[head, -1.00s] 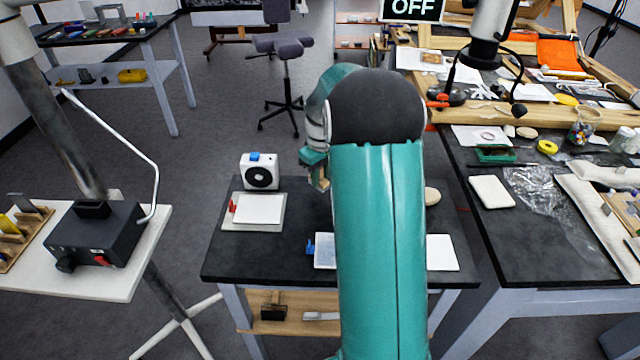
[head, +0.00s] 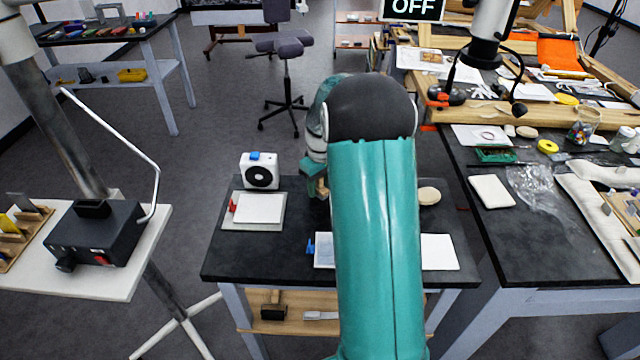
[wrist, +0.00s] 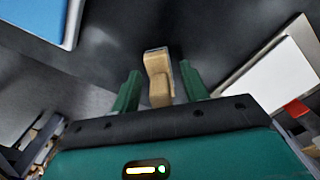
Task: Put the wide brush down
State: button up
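The wide brush, a tan wooden piece with a greyish end, shows between my gripper's green fingers in the wrist view (wrist: 159,78). My gripper (wrist: 160,72) looks shut on it, though thin dark gaps show beside the brush. In the head view my gripper (head: 316,184) hangs over the back middle of the small dark table (head: 300,213). A bit of the tan brush shows below the fingers. My teal arm hides much of the table's middle. I cannot tell whether the brush touches the tabletop.
A pale board with a white pad (head: 258,208) and red clip lies left on the table, with a white fan-like box (head: 259,171) behind. A white sheet (head: 439,252) and a round tan disc (head: 429,196) lie right. A blue clip (head: 310,246) marks a partly hidden tray.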

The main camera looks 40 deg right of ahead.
notch_tip(320, 180, up, 12)
jog(key=shift+s+r, duration=0.1)
jog(key=shift+r, duration=0.1)
jog(key=s+a+r+t, duration=0.1)
jog(key=s+a+r, duration=0.4)
jog(key=a, duration=0.3)
jog(key=s+a+r+t, duration=0.2)
jog(key=s+a+r, duration=0.3)
jog(key=a, duration=0.3)
jog(key=s+a+f+m+t, duration=0.1)
jog(key=s+a+t, duration=0.1)
jog(key=s+a, duration=0.8)
jog(key=s, duration=0.4)
jog(key=shift+s+f+m, duration=0.25)
jog(key=shift+f+m, duration=0.05)
jog(key=shift+f, duration=0.05)
